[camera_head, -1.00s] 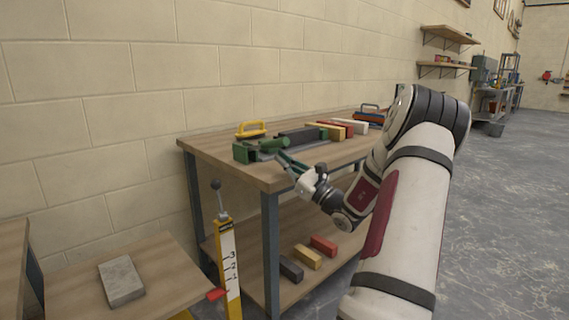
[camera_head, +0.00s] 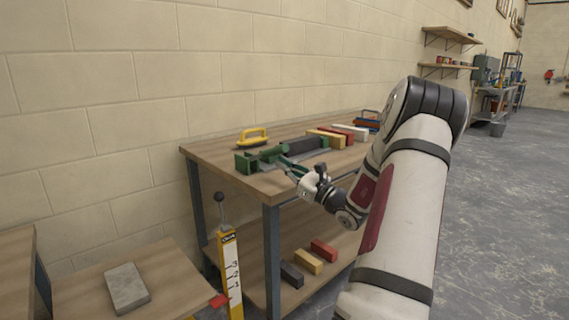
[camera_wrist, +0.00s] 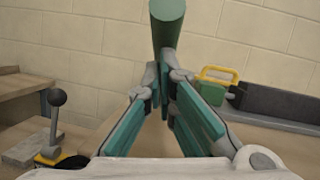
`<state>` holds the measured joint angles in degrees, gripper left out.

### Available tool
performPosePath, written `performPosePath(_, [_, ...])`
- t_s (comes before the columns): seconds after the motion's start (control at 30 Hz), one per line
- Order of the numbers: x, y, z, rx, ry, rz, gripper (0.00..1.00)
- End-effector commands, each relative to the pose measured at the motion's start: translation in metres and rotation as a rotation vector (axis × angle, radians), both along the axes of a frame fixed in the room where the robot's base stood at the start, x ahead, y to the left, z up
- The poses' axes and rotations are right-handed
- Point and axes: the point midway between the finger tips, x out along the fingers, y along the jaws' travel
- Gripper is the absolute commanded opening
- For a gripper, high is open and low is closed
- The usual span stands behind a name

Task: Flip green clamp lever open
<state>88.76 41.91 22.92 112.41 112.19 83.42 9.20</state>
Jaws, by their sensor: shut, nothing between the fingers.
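The green clamp (camera_head: 243,163) sits at the near left part of the workbench top. Its green lever (camera_head: 272,153) is a round bar lying low, slightly tilted, above the clamp. In the wrist view a green cylinder, which looks like the lever (camera_wrist: 167,24), stands end-on at the top centre, just beyond the fingertips. My gripper (camera_head: 284,161) is at the lever's right end, coming from the front right. In the wrist view my gripper (camera_wrist: 165,72) has its teal-padded fingers converging, shut, with nothing between them. Whether the tips touch the lever I cannot tell.
A dark grey block (camera_head: 303,146) and coloured blocks lie along the workbench (camera_head: 215,158). A yellow measuring post (camera_head: 230,268) with a ball-topped rod stands left of it. A grey brick (camera_head: 127,288) rests on a lower table.

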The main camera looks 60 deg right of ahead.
Motion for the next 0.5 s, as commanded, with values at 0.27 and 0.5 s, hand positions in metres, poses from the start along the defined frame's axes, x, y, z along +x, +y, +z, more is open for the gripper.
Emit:
performPosePath(0.27, [0.005,0.0,0.031,0.024,0.118,0.003,0.0])
performPosePath(0.5, [0.012,-0.002,0.051,0.052,0.231,0.003,0.0])
